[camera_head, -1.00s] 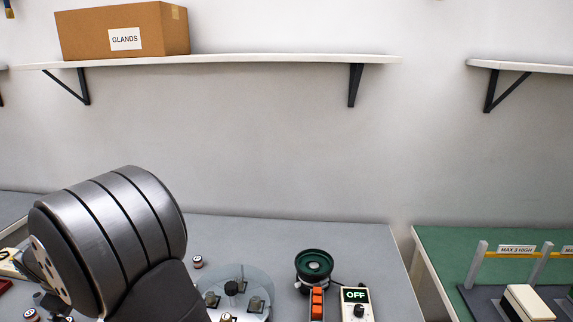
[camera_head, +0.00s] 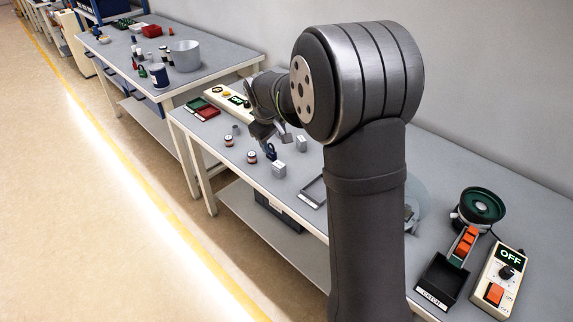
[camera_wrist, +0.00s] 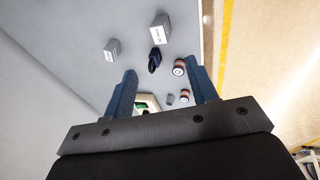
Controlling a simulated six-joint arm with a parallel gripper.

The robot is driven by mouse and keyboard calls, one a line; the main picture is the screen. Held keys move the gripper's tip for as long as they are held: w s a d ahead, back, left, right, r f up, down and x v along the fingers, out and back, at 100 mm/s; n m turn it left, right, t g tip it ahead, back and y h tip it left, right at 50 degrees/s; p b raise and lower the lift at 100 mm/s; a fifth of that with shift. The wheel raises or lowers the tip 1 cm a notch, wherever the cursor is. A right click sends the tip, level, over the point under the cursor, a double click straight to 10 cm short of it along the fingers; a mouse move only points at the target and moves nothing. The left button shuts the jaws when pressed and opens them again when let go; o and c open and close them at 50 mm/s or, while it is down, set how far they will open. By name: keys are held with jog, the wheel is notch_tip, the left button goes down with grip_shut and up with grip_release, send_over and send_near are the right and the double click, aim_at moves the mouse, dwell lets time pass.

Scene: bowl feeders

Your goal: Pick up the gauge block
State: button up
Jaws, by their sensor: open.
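Two pale grey blocks with white labels stand on the bench: a nearer block (camera_head: 279,170) and a farther block (camera_head: 302,143). In the wrist view they are the larger block (camera_wrist: 160,32) at top centre and the other block (camera_wrist: 112,49) at upper left. A small plain grey piece (camera_head: 235,130) stands farther left; it also shows in the wrist view (camera_wrist: 170,99). The labels are too small to read, so I cannot tell which is the gauge block. My gripper (camera_wrist: 164,71) is open and empty, its fingers apart; in the head view it is above the bench (camera_head: 271,134).
A dark blue padlock-like item (camera_head: 270,151) stands beside the nearer block. Two red-and-white spools (camera_head: 251,157) (camera_head: 228,141) are left of it. Green and red trays (camera_head: 207,112) lie farther back. An empty grey frame (camera_head: 314,190) lies right. The bench's front edge is close.

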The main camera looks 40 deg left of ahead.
aim_at(279, 164)
jog(key=w+g, duration=0.3)
jog(key=w, duration=0.2)
jog(key=a+f, duration=0.1)
jog(key=f, duration=0.6)
jog(key=a+f, duration=0.1)
jog(key=f, duration=0.3)
jog(key=shift+a+f, duration=0.35)
jog(key=f, duration=0.3)
jog(key=a+f, duration=0.1)
jog(key=shift+w+f, duration=0.2)
jog(key=shift+f, duration=0.2)
grip_shut()
jog(key=shift+r, duration=0.1)
